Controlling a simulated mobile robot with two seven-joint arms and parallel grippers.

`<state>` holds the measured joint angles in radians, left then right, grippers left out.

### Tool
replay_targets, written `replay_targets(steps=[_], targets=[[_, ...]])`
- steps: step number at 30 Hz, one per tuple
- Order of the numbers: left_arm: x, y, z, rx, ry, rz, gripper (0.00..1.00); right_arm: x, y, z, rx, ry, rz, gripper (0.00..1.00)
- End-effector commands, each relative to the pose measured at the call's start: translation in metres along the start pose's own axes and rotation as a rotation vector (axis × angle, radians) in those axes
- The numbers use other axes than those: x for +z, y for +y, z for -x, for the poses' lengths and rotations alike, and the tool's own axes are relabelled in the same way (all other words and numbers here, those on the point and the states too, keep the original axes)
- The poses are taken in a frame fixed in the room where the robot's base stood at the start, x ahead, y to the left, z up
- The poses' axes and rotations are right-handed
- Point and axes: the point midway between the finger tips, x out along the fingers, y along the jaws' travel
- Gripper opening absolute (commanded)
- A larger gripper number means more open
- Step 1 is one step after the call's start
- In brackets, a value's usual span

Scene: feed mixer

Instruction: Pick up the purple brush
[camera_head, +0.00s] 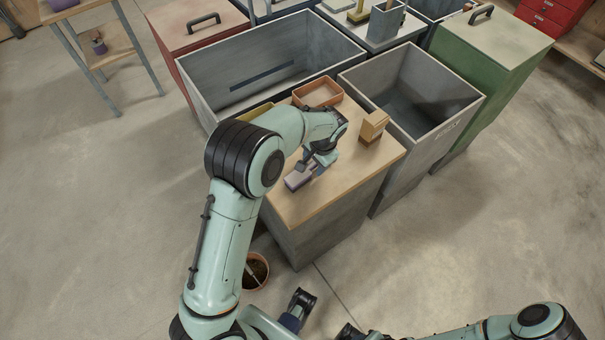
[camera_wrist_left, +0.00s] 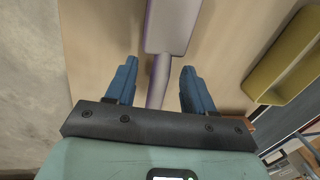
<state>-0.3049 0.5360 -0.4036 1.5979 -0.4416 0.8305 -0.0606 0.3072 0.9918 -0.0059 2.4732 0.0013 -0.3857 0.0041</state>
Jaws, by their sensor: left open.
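The purple brush (camera_head: 298,179) lies on the wooden top of the cabinet (camera_head: 300,209), near its left edge. In the left wrist view its wide purple head (camera_wrist_left: 170,25) is at the top, and its thin handle runs down toward my gripper. My left gripper (camera_head: 318,163) is at the handle end of the brush. In the left wrist view its blue fingers (camera_wrist_left: 159,68) are apart, one on each side of the handle, with gaps visible. My right arm shows at the bottom right of the head view, but its jaws are not clear.
On the same top stand a tan box (camera_head: 373,125) and an orange-brown tray (camera_head: 318,93). A yellow tray (camera_wrist_left: 284,65) lies right of the brush in the wrist view. Open grey bins (camera_head: 270,68) (camera_head: 412,92) flank the top. A pot (camera_head: 256,270) stands on the floor.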

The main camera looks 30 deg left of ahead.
Motion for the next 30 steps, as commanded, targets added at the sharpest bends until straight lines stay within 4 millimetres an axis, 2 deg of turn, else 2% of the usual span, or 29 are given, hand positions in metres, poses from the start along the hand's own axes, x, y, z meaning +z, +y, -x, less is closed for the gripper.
replay_targets(steps=[1, 4, 12, 17, 26, 30], targets=[[0.000, 0.000, -0.008, 0.000, -0.002, 0.000, 0.53, 0.000, 0.000, -0.001, 0.000, 0.000, 0.000, 0.43], [0.000, 0.000, -0.017, 0.000, -0.001, -0.001, 0.53, 0.000, 0.000, -0.001, 0.000, 0.000, 0.000, 0.43], [-0.001, 0.000, -0.019, 0.000, 0.002, 0.000, 0.53, 0.000, 0.000, -0.001, 0.000, 0.000, 0.000, 0.43], [-0.001, 0.000, -0.019, 0.000, 0.002, 0.000, 0.01, 0.000, 0.000, -0.001, 0.000, 0.000, 0.000, 0.43], [-0.001, -0.001, -0.018, 0.000, 0.003, 0.000, 0.00, 0.000, 0.000, -0.001, 0.000, 0.000, 0.000, 0.43], [-0.002, -0.002, -0.011, -0.001, 0.004, 0.000, 0.00, 0.000, 0.000, 0.000, 0.000, 0.000, 0.000, 0.43]])
